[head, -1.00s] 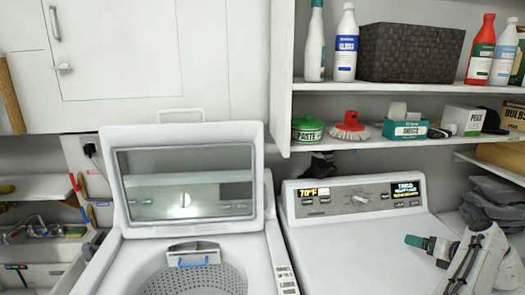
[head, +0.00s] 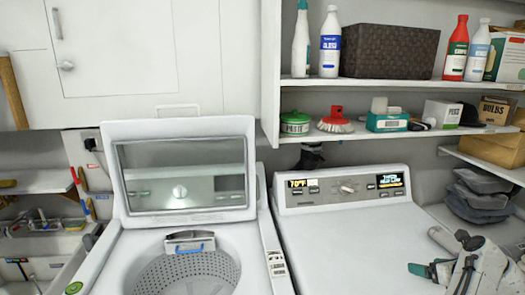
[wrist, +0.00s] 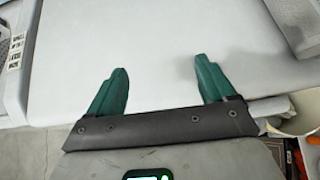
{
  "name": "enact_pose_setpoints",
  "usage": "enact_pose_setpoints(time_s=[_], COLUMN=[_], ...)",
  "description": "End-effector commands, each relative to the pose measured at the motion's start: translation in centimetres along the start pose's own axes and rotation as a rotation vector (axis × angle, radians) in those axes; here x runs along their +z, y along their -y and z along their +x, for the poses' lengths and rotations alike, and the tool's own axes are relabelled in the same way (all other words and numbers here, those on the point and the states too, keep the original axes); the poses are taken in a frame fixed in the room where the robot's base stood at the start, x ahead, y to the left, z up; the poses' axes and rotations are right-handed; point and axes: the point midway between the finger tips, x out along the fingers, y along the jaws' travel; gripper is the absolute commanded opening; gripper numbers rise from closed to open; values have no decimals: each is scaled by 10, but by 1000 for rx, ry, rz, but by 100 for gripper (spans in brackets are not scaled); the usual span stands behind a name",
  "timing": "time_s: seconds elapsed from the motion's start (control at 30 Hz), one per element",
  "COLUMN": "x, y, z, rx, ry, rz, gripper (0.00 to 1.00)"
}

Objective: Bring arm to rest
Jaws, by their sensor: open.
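My gripper (wrist: 160,92) shows in the wrist view with its two green fingers spread wide apart and nothing between them. In the head view my gripper (head: 424,269) is at the lower right, in front of the white dryer top. My folded arm stands at the right edge of the head view. The dryer (head: 330,245) has a smooth, bare white top. The white surface (wrist: 160,35) lies beyond the fingers in the wrist view.
An open-lidded washer (head: 245,262) stands left of the dryer. Shelves (head: 425,83) hold bottles, a dark basket (head: 390,50), a brush (head: 335,122) and boxes. A white round container (wrist: 292,122) is near the gripper's right.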

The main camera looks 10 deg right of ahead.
Motion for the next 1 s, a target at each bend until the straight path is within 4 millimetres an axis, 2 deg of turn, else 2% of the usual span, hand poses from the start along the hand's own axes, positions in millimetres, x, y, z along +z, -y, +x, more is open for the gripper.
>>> enact_pose_setpoints(time_s=[0.03,0.17,0.27,0.47,0.77,1.0], x=[-15,-46,-78,-154,-260,-339], y=[0,-2,-7,-36,-115,-193], z=[-2,-10,-20,-47,-99,-159], rx=[-8,-17,-8,94,464,887], ry=[-27,-99,-176,-352,-479,-365], rz=[-64,-267,-480,-1047,-1880,-2452], gripper=[83,83,83,83,83,83])
